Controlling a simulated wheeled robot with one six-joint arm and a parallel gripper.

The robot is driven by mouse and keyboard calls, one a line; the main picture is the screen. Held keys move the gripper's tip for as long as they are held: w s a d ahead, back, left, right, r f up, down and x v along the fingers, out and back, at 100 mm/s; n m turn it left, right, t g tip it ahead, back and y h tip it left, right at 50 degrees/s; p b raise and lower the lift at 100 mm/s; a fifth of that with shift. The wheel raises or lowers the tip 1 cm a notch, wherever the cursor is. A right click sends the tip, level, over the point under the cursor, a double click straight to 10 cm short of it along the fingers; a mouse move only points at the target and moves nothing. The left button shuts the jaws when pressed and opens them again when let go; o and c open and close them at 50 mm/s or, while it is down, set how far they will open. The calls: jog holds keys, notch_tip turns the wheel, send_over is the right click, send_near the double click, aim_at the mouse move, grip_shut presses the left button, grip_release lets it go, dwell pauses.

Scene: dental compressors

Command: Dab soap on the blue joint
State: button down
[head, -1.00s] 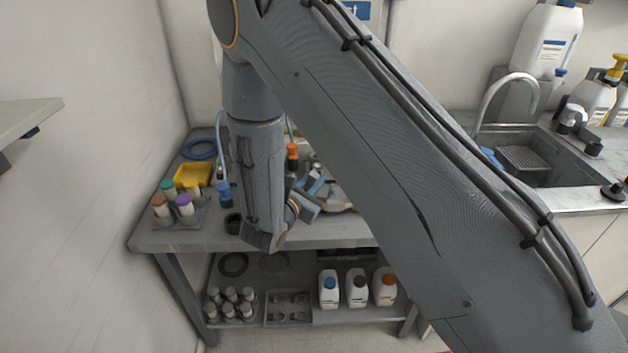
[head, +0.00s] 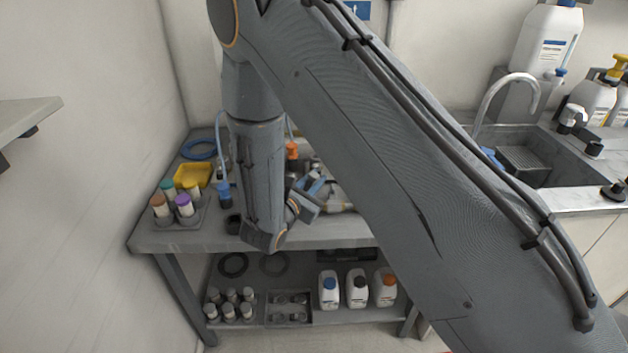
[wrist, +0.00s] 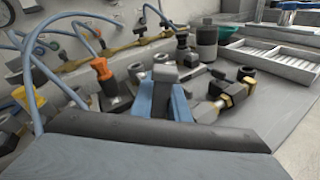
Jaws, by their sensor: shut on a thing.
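The blue joint (head: 224,195) stands upright on the bench at the left of my forearm in the head view, with a pale blue hose rising from it. I cannot make it out in the wrist view. My gripper (head: 316,185) is over the bench, to the right of the blue joint and apart from it. In the wrist view my gripper (wrist: 165,98) shows blue fingers shut on a small grey piece (wrist: 165,76). What that piece is, and whether it carries soap, I cannot tell. An orange joint (head: 292,152) stands behind my forearm, and also shows in the wrist view (wrist: 101,70).
A rack of colour-capped vials (head: 183,208), a yellow tray (head: 193,175) and a dark cup (head: 233,223) are at the bench's left. Brass fittings (wrist: 228,95) lie close right of my gripper in the wrist view. A sink (head: 560,165) is at right.

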notch_tip(320, 180, up, 7)
jog(key=p, duration=0.3)
dwell(0.5)
